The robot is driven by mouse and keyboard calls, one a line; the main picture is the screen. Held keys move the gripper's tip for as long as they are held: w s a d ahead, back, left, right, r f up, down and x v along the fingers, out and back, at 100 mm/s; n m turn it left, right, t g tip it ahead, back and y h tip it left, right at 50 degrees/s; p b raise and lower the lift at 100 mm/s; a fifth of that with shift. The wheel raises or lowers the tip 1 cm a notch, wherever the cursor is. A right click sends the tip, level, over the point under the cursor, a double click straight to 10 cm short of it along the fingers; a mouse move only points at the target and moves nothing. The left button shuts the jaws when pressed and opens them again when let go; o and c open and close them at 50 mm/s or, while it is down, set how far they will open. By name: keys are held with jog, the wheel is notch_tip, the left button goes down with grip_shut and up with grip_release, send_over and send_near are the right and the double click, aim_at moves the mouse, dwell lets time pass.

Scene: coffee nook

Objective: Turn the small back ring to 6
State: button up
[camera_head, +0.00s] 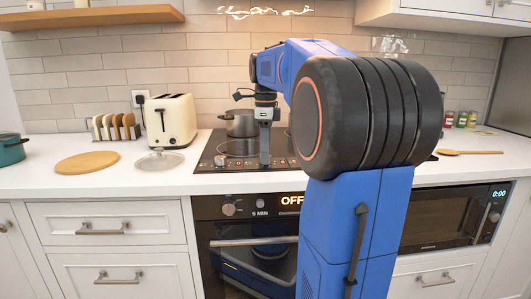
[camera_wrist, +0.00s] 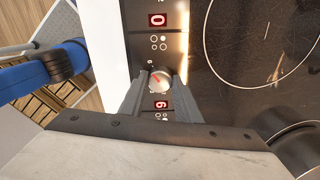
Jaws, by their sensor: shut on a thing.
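The black cooktop (camera_head: 205,166) is set in the white counter, with red digits and small knobs along its front edge. My gripper (camera_wrist: 161,80) reaches down over this edge and is shut on a small silver knob (camera_wrist: 158,79), one finger on each side. A red mark shows on the knob. Beside it a red display (camera_wrist: 161,104) shows a sideways digit that looks like 6, though I cannot rule out 9. Another display (camera_wrist: 157,20) shows 0. In the head view my gripper (camera_head: 265,161) hides part of the control strip. The small back ring cannot be made out.
A grey pot (camera_head: 240,124) stands on the back of the cooktop. A wooden spoon (camera_head: 450,152) lies at the right. The oven (camera_head: 238,235) below shows OFF.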

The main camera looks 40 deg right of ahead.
jog(key=shift+m, duration=0.5)
jog(key=o, duration=1.1)
jog(key=shift+c, duration=0.2)
jog(key=shift+r, duration=0.1)
notch_tip(320, 180, up, 17)
jog(key=shift+r, duration=0.1)
